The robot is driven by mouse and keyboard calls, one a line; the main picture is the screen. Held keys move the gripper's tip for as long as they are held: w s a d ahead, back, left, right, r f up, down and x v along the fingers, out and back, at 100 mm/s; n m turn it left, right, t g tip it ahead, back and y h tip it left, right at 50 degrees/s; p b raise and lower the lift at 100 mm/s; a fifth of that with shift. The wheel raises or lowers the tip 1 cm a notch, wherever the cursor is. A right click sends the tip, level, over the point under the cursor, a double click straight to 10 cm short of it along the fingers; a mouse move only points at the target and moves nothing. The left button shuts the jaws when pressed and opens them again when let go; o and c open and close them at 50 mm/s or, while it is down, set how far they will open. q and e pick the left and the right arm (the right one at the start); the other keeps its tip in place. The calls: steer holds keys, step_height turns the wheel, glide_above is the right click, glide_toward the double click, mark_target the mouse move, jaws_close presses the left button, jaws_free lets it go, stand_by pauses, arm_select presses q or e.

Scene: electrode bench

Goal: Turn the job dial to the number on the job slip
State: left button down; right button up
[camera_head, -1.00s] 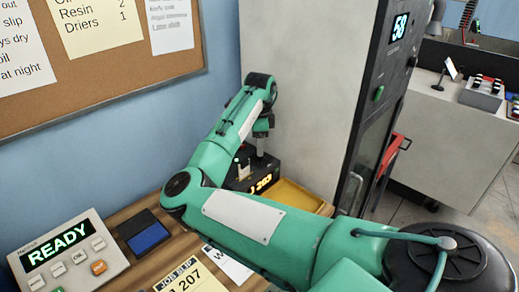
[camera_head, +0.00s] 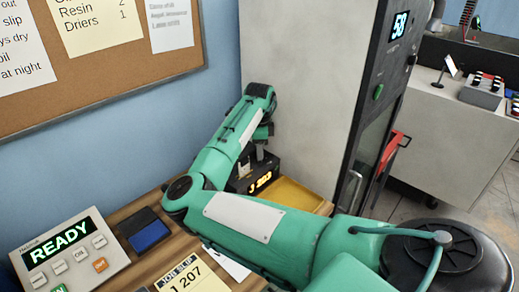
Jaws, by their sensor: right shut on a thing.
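The job slip (camera_head: 197,279) is a cream paper on the wooden bench at the bottom of the head view. Its large print ends in 207. The job dial unit (camera_head: 261,183) is a small black box at the bench's back, with glowing orange digits too small to read surely. My right gripper (camera_head: 259,153) points down at the top of this box, beside the wall of the grey cabinet. It is shut on the dial, which is mostly hidden by the gripper. My left gripper is not in view.
A yellow tray (camera_head: 296,197) lies right of the dial unit, against the grey cabinet (camera_head: 300,90). A console reading READY (camera_head: 62,250) and a blue-black pad (camera_head: 147,233) sit at the left. My right arm crosses above the bench.

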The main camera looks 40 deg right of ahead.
steer(key=shift+r+m+p, duration=0.15)
steer(key=shift+m+p, duration=0.85)
steer(key=shift+m, duration=0.2)
steer(key=shift+m+p, duration=0.9)
steer(key=shift+m, duration=0.8)
steer(key=o, duration=1)
steer(key=shift+c, duration=0.2)
step_height(320, 180, up, 14)
steer(key=b, duration=0.3)
steer(key=shift+f, duration=0.2)
